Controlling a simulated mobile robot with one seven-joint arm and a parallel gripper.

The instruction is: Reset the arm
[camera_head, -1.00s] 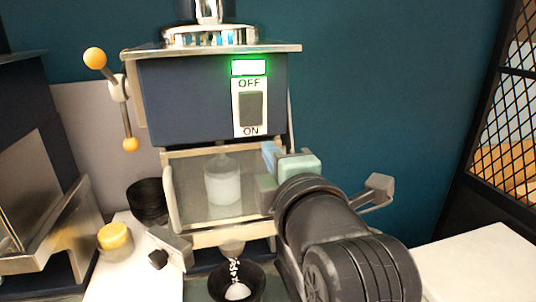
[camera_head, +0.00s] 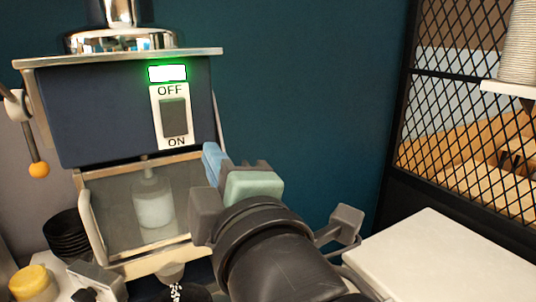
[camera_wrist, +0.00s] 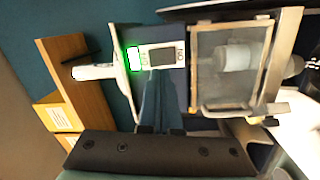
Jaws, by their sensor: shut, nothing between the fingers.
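My arm reaches up from the bottom of the head view. My gripper (camera_head: 213,160) is at its end, in front of the lower right side of the navy machine (camera_head: 120,110). In the wrist view, the bluish fingers of my gripper (camera_wrist: 158,85) are together and empty, pointing toward the machine (camera_wrist: 187,60). The machine has an OFF/ON switch (camera_head: 175,116) below a display lit with a green border (camera_head: 167,73). I cannot tell whether my gripper touches the machine.
A clear-fronted compartment (camera_head: 105,220) holds a white container (camera_head: 153,203). Black stacked bowls (camera_head: 67,236) and a yellow-topped jar (camera_head: 32,283) stand at left. A white counter (camera_head: 440,258) and black mesh partition (camera_head: 470,120) are at right. The teal wall behind is bare.

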